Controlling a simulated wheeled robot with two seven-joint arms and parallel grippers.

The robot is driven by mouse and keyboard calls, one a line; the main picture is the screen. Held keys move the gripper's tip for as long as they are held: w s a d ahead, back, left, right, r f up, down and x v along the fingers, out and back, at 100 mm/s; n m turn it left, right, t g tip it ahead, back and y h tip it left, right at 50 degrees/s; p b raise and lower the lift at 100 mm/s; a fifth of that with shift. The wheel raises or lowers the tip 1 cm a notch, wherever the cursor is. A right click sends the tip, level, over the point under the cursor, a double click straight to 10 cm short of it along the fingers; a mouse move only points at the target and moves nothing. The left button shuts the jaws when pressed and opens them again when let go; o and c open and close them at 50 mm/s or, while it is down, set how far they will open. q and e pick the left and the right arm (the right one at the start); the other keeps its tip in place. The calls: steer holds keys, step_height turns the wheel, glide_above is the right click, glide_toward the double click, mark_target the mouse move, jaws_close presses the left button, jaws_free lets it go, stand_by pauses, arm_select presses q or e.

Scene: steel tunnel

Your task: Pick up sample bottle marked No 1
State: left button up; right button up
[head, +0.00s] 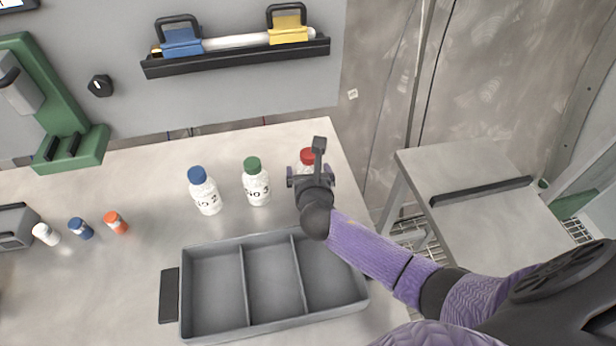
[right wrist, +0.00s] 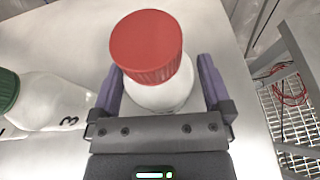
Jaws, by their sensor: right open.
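A white bottle with a red cap (head: 307,156) stands at the right of the bottle row, mostly hidden behind my right gripper (head: 312,180) in the head view. Its label cannot be read. In the right wrist view the red-capped bottle (right wrist: 152,60) stands between the two open purple fingers of the right gripper (right wrist: 160,88), with a gap at each side. The bottle marked No 3, with a green cap (head: 256,182), stands to its left and shows in the right wrist view (right wrist: 45,102). The blue-capped bottle marked 2 (head: 205,191) is further left. My left gripper is not in view.
A grey three-compartment tray (head: 246,285) lies empty in front of the bottles. Small white, blue and orange-capped vials (head: 116,222) are at the left near a green stand (head: 72,150). A lower side table (head: 480,215) is at the right.

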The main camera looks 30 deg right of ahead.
steer(key=shift+r, duration=0.1)
steer(key=c, duration=1.3)
